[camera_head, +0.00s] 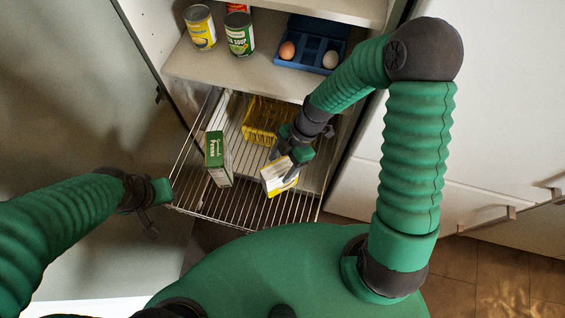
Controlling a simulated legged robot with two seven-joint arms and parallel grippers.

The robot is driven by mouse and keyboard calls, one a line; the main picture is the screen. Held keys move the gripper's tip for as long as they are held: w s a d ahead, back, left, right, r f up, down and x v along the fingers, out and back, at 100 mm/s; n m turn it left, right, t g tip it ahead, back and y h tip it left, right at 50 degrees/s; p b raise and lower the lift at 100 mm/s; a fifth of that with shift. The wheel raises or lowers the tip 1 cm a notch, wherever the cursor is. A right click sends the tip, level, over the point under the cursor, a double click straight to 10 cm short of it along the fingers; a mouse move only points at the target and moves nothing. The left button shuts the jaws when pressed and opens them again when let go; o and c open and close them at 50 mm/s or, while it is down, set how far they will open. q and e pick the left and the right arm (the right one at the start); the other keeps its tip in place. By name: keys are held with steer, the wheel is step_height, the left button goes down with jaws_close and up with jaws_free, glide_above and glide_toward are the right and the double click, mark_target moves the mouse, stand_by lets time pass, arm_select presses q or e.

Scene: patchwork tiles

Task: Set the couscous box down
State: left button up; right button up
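A white and yellow box (276,178), which I take for the couscous box, is tilted over the front of the wire shelf (238,206). My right gripper (293,169) reaches down from the upper right, with its fingers at the box's upper right edge, and appears closed on it. The print is too small to read. I cannot tell whether the box's bottom touches the wires. My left gripper (151,222) is at the left, outside the shelf and away from the box. Its fingers are too dark and small to judge.
A green pasta box (217,160) stands on the wire shelf's left. A yellow basket (259,121) is behind. The shelf above carries cans (239,34) and a blue egg tray (304,57). Bare wires show between the two boxes and along the front.

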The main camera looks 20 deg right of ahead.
steer(key=shift+a, duration=0.2)
steer(key=shift+w+d+r, duration=0.1)
steer(key=shift+r, duration=0.3)
steer(key=p+v, duration=0.1)
steer(key=v, duration=0.6)
steer(key=shift+d+f+p, duration=0.15)
steer(key=shift+d+p, duration=0.1)
steer(key=shift+p, duration=0.1)
steer(key=shift+s+d+m+h, duration=0.2)
steer(key=shift+s+m+h, duration=0.15)
steer(key=shift+m, duration=0.25)
arm_select(q)
steer(key=shift+a+r, duration=0.15)
steer(key=shift+r, duration=0.65)
arm_select(e)
steer(key=s+d+r+m+t+h, duration=0.3)
steer(key=r+m, duration=0.3)
steer(key=m, duration=1.3)
steer(key=shift+s+d+t+h, duration=0.3)
steer(key=shift+s+d+h, duration=0.25)
steer(key=shift+s+d, duration=0.15)
